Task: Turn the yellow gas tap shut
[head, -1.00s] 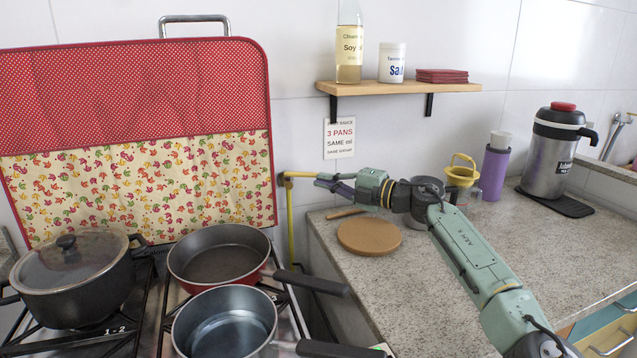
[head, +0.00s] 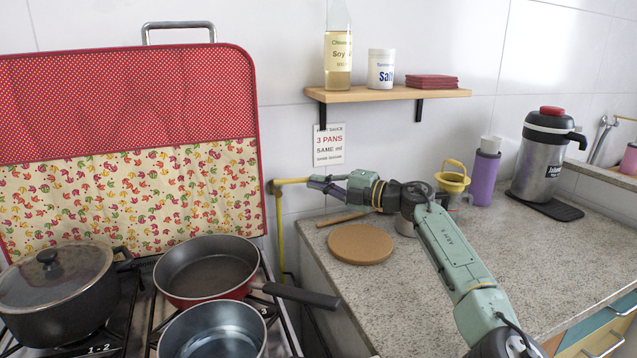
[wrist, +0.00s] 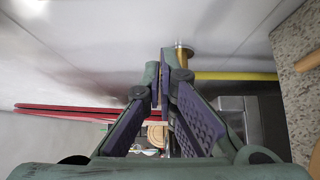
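Pans (head: 208,268) and a lidded pot (head: 60,295) stand on the stove at left. A shelf (head: 390,94) with bottles hangs above. The counter's front stretch is clear.

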